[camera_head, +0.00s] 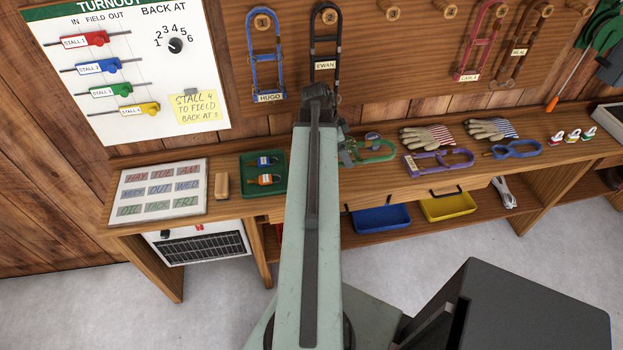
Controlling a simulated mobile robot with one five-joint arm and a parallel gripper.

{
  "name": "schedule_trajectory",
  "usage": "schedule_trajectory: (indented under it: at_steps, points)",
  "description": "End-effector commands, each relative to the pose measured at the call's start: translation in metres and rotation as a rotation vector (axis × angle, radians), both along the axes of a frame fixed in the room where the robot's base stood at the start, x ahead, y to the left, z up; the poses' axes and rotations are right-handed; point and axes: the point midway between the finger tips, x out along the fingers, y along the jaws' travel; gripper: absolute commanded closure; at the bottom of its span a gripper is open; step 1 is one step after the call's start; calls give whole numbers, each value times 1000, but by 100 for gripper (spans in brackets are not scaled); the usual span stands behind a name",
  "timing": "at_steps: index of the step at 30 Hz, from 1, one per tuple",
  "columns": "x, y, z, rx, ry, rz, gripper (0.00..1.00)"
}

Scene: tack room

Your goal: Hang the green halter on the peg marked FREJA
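A green halter (378,151) lies on the wooden bench just right of my arm, which covers its left part. My gripper (318,97) is at the far end of my arm, a dark shape in front of the wall board's lower edge. Its fingers cannot be made out, nor whether it is open or touches anything. Bare wooden pegs (392,13) and (451,11) show at the top edge. I can read no FREJA mark; any labels above the pegs are out of view.
Blue HUGO (254,70), black EWAN (338,45), pink (466,55) and brown (519,50) halters hang on the board. A purple halter (438,166), gloves (428,137), a blue halter (515,149) and a green tray (249,188) occupy the bench.

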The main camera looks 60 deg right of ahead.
Motion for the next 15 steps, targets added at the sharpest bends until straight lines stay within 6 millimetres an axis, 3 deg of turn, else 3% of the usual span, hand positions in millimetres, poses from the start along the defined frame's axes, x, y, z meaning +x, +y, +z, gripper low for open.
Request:
schedule_trajectory:
  at_steps: [7, 12, 15]
  points:
    - [0, 0, -49, 0, 0, 1, 82]
    - [0, 0, -50, 0, 0, 1, 82]
    - [1, 0, -62, 0, 0, 1, 82]
